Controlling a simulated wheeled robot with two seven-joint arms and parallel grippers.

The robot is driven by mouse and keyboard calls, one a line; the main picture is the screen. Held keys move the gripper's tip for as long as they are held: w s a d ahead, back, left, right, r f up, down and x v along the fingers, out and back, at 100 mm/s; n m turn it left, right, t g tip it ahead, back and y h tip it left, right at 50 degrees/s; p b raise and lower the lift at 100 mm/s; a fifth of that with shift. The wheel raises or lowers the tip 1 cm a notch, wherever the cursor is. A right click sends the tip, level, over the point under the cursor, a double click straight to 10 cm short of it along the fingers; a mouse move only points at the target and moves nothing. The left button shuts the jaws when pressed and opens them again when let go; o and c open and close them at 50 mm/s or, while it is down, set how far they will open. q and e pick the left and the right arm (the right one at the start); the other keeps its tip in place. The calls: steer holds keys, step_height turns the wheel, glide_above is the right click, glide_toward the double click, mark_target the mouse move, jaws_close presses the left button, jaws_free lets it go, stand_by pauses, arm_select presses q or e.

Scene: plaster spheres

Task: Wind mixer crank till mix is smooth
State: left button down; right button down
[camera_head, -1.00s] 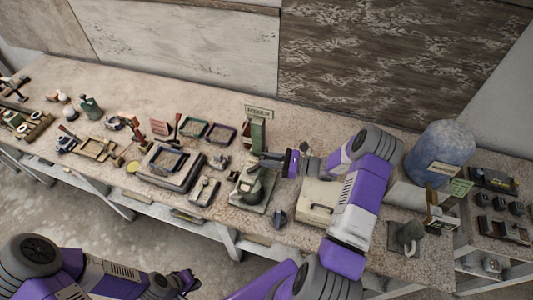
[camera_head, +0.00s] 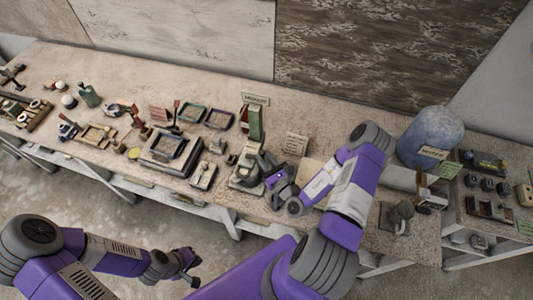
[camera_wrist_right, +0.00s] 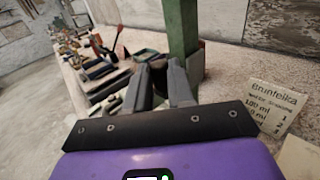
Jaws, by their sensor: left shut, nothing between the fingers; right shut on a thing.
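The mixer (camera_head: 247,172) stands near the front edge of the bench, with a green upright post (camera_head: 255,124) and a pale body and base. The post also shows close up in the right wrist view (camera_wrist_right: 182,28). My right gripper (camera_head: 262,163) is at the mixer's right side, shut on the crank; the crank itself is mostly hidden by the fingers. In the right wrist view the grey fingers (camera_wrist_right: 160,80) stand just in front of the post. The mix inside cannot be seen. My left gripper (camera_head: 190,277) is shut and empty, low in front of the bench.
A card with writing (camera_wrist_right: 272,108) stands right of the mixer. Trays (camera_head: 172,150) and small tools lie to the left. Floor in front of the bench is clear.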

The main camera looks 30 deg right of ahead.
steer(key=shift+s+a+r+m+h, duration=0.1)
steer(key=shift+a+m+h, duration=0.15)
steer(key=shift+m+h, duration=0.4)
steer(key=shift+h, duration=0.25)
steer(key=c, duration=1.2)
jaws_free()
steer(key=shift+c, duration=0.2)
steer(key=s+b, duration=0.1)
steer(key=s, duration=0.6)
steer(key=shift+s+a, duration=0.3)
steer(key=shift+a, duration=0.1)
